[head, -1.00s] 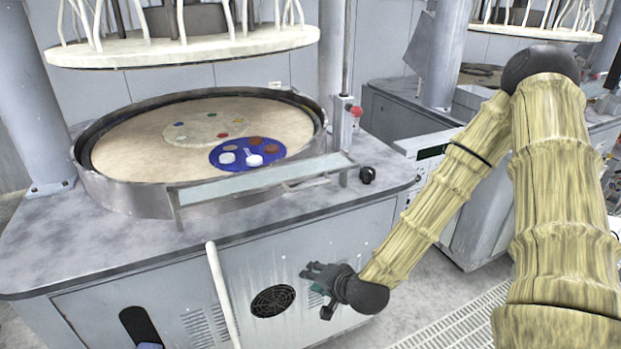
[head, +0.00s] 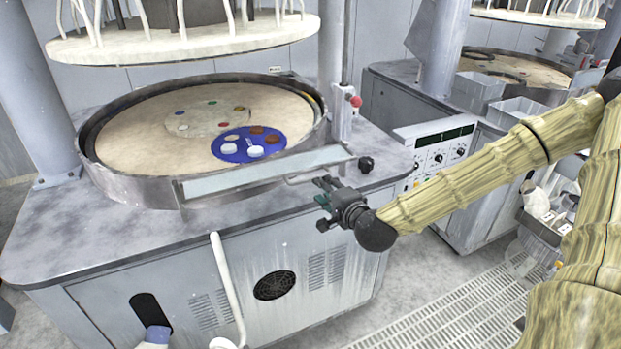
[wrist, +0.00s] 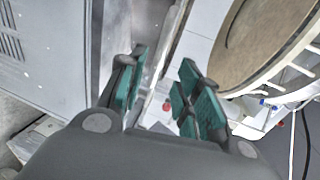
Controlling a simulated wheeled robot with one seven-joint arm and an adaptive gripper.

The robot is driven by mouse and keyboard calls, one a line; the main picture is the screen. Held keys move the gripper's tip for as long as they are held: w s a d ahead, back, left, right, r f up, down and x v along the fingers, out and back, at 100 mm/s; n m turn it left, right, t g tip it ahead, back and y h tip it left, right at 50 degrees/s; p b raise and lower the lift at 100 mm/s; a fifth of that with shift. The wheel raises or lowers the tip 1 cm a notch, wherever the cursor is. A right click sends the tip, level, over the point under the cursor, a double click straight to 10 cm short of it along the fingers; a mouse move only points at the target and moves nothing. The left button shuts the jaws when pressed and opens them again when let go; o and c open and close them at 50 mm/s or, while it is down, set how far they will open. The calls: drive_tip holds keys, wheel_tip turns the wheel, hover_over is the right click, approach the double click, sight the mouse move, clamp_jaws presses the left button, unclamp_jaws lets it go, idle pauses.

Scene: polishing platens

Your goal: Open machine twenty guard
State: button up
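A clear, flat guard panel (head: 262,175) in a grey frame stands along the front of the round polishing platen (head: 125,142) on the near machine. No machine number is readable. A thin bent bar (head: 318,173) shows at the guard's right part, and a black knob (head: 366,164) sits at its right end. My gripper (head: 322,190) is just in front of the counter's front edge, close below the bar, and looks apart from it. In the wrist view its green-padded fingers (wrist: 158,95) are spread with nothing clearly held between them.
A blue disc (head: 228,153) with several small pieces lies on the platen. A round white plate (head: 190,40) hangs above. A post with a red knob (head: 355,101) stands behind the guard's right end. A white pipe (head: 222,275) rises before the cabinet. A control panel (head: 440,150) stands at the right.

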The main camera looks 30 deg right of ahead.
sight(311, 179)
drive_tip(key=shift+p+x, duration=1.4)
drive_tip(key=shift+x, duration=3.3)
clamp_jaws()
